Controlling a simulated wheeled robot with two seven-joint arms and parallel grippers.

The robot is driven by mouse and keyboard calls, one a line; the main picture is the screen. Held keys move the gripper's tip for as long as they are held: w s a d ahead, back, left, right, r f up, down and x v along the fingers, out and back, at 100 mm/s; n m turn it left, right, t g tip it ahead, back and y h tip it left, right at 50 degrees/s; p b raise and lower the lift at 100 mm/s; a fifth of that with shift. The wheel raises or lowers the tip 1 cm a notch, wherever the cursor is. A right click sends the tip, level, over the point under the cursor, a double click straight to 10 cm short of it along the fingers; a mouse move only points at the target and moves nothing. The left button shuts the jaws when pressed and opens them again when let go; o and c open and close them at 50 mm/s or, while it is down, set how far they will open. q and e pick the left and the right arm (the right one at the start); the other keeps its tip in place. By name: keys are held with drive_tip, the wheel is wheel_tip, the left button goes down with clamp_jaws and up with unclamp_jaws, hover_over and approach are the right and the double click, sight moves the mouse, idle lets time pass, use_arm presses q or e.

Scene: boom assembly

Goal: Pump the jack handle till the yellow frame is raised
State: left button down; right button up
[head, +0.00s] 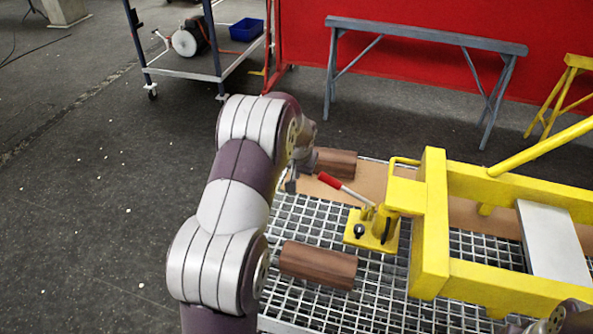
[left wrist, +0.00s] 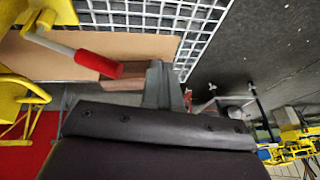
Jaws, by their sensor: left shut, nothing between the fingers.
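The jack (head: 384,226) is yellow and stands on a metal grating beside the yellow frame (head: 432,225). Its handle (head: 342,187) slants up to the left and ends in a red grip, which also shows in the left wrist view (left wrist: 98,63). My left gripper (head: 292,184) is shut and empty, just left of the red grip and apart from it. In the left wrist view its fingers (left wrist: 158,82) are together, to the right of the grip's end. The frame's end beam is above the jack; whether they touch is unclear. My right gripper is out of view.
Brown wooden blocks lie beyond (head: 336,163) and in front (head: 318,265) of the jack on the grating (head: 300,224). A brown board (head: 312,187) lies at its far side. A grey trestle (head: 425,32) and a trolley (head: 190,70) stand behind. The left floor is clear.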

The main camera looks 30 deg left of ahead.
use_arm(q)
wheel_tip(320, 180, up, 8)
drive_tip(key=m+t+p, duration=0.1)
drive_tip(key=m+p, duration=0.1)
drive_tip(key=p, duration=0.2)
hover_over(330, 178)
drive_tip(key=s+d, duration=0.2)
drive_tip(key=s, duration=0.2)
drive_tip(key=d, duration=0.1)
drive_tip(key=d+r+n, duration=0.1)
drive_tip(key=r+n+g+p, duration=0.1)
drive_tip(key=shift+s+d+r, duration=0.25)
drive_tip(key=shift+d, duration=0.15)
drive_tip(key=shift+f, duration=0.1)
drive_tip(key=x, duration=0.9)
drive_tip(key=s+a+x, duration=0.1)
drive_tip(key=x, duration=0.3)
drive_tip(key=shift+w+f, duration=0.15)
drive_tip(key=shift+f, duration=0.1)
drive_tip(key=shift+a+f, duration=0.1)
drive_tip(key=shift+f, duration=0.05)
